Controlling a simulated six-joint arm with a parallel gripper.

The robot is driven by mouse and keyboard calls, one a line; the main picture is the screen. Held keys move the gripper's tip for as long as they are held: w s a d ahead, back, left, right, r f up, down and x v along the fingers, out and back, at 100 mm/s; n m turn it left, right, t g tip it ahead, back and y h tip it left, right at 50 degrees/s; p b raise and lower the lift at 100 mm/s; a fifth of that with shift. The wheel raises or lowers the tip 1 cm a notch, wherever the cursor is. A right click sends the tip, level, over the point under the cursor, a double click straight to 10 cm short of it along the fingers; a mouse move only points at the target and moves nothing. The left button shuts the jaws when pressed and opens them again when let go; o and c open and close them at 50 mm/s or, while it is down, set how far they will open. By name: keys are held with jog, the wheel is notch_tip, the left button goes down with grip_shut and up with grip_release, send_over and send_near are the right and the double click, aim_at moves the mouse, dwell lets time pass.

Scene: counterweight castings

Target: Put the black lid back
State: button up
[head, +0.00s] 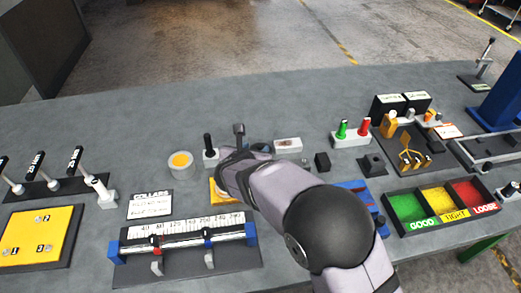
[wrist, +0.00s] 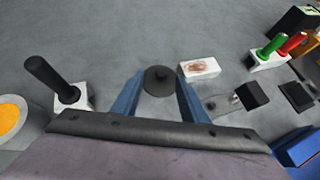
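The black lid (wrist: 159,80) is a round dark disc with a small knob on top. In the wrist view it shows between the two fingertips, and appears to lie on the grey table. In the head view my arm seems to hide it. My gripper (wrist: 160,82) has its two blue fingers apart, one on each side of the lid, with no clear grip on it. Contact cannot be told. A round pot with orange contents (head: 180,163) stands uncovered to the left; its edge also shows in the wrist view (wrist: 10,115).
A black-handled post on a white base (wrist: 70,98) stands left of the lid. A white block (wrist: 199,69) lies just right of it, with a black block (head: 322,162) farther right. A ruled rail (head: 190,238) lies in front. Table behind is clear.

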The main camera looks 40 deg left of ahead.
aim_at(260, 146)
jog(key=shift+w, duration=0.15)
jog(key=p+x, duration=0.2)
jog(key=x, duration=0.1)
jog(key=shift+w+d+f, duration=0.15)
jog(key=shift+f, duration=0.1)
jog(key=shift+x, duration=0.75)
jog(key=shift+c, duration=0.2)
grip_shut()
